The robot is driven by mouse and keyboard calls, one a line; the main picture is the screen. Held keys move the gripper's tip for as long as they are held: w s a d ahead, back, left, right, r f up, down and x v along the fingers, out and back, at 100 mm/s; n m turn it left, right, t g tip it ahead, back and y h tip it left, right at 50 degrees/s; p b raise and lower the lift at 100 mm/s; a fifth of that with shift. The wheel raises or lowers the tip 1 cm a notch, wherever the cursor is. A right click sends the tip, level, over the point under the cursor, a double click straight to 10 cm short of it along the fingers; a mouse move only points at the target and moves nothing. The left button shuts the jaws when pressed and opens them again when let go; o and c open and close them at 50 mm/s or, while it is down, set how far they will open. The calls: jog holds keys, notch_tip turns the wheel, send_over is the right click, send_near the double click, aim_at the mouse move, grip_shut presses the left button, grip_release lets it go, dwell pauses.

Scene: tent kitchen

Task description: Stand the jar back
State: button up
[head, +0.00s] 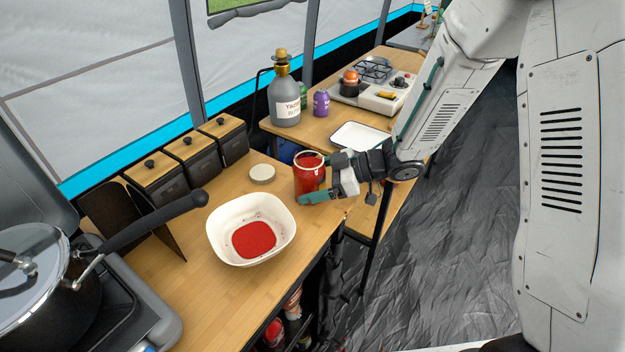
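The jar (309,178) is glass with red contents, upright and without a lid on its rim. It is at the right part of the wooden counter, behind and right of the bowl. My gripper (325,180) reaches in from the right with its fingers on either side of the jar. One teal finger crosses in front of the jar's base; the other is partly hidden behind it. I cannot tell whether the fingers press on the glass, or whether the jar's base touches the counter. A white bowl (281,241) holds a pool of red sauce (254,239).
A round pale lid (262,174) lies left of the jar. Dark canisters (198,153) with wooden lids line the back. A pot (45,285) on a stove is at the left. A second table holds a white tray (361,138), bottle (284,103) and burner (372,92).

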jog(key=shift+r, duration=0.15)
jog(key=v, duration=1.2)
jog(key=w+d+r+m+t+h, duration=0.5)
jog(key=w+d+r+t+h, duration=0.3)
jog(key=d+r+h, duration=0.1)
jog(key=s+d+r+m+h, duration=0.4)
jog(key=d+m+h, duration=0.1)
jog(key=d, duration=0.1)
jog(key=s+d+r+m+g+h, duration=0.25)
jog(key=s+m+g, duration=0.2)
jog(key=s, duration=1.05)
jog(key=s+a+m+g+y, duration=0.1)
jog(key=s+a+g, duration=0.1)
jog(key=s, duration=0.5)
jog(key=s+a+f+m+g+y, duration=0.1)
jog(key=s+a+g+y, duration=0.1)
jog(key=s, duration=0.5)
jog(key=shift+s+a+f, duration=0.2)
jog(key=shift+s+a, duration=0.2)
jog(key=shift+a, duration=0.4)
